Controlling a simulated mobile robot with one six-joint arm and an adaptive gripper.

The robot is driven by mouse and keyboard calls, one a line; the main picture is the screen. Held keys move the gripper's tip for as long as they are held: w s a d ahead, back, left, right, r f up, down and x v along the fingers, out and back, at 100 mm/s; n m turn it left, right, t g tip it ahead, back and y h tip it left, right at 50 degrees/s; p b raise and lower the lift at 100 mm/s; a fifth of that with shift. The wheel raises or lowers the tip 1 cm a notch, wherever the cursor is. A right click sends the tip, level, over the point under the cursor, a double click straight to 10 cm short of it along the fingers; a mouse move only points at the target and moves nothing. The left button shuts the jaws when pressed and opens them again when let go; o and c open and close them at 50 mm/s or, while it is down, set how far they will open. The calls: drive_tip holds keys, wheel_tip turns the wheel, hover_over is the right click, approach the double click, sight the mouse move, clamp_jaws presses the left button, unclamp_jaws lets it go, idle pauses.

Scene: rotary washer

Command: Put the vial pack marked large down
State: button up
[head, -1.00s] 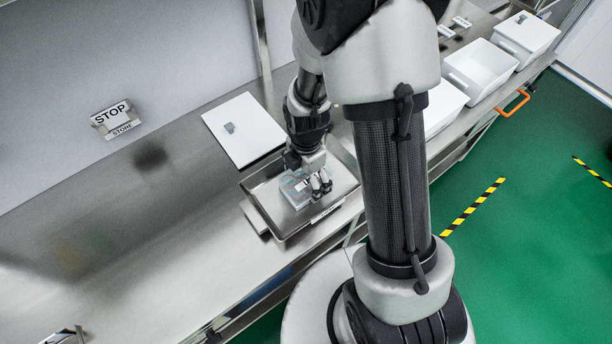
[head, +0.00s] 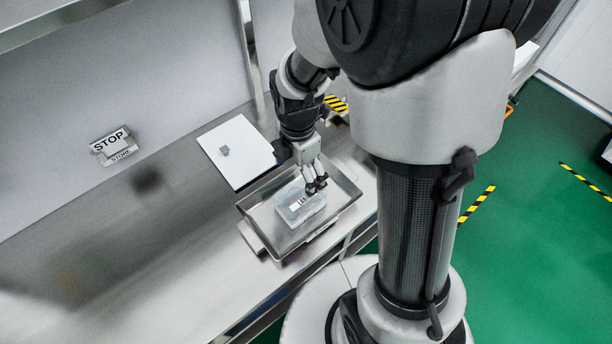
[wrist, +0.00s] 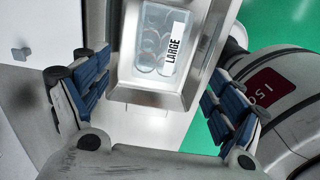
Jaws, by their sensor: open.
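The vial pack marked large (head: 298,207) is a clear box with a white label. It sits inside a metal tray (head: 262,222) on the steel counter in the head view. The wrist view shows the pack (wrist: 151,45) with the word LARGE readable on its label, lying within the tray (wrist: 118,94). My gripper (head: 317,186) is above the tray, close to the pack's right end in the head view. In the wrist view my gripper (wrist: 150,98) has its blue-padded fingers spread wide, with nothing between them touching the pads.
A white lid or board (head: 238,150) with a small grey handle lies behind the tray. A STOP / STORE sign (head: 113,144) stands against the back wall. The steel counter (head: 110,255) left of the tray is clear. Green floor lies to the right.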

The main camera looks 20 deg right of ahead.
drive_tip(key=s+r+m+t, duration=0.4)
drive_tip(key=s+r+m, duration=1.1)
drive_tip(key=r+m, duration=0.4)
drive_tip(key=shift+m+t, duration=0.3)
drive_tip(key=shift+m, duration=0.8)
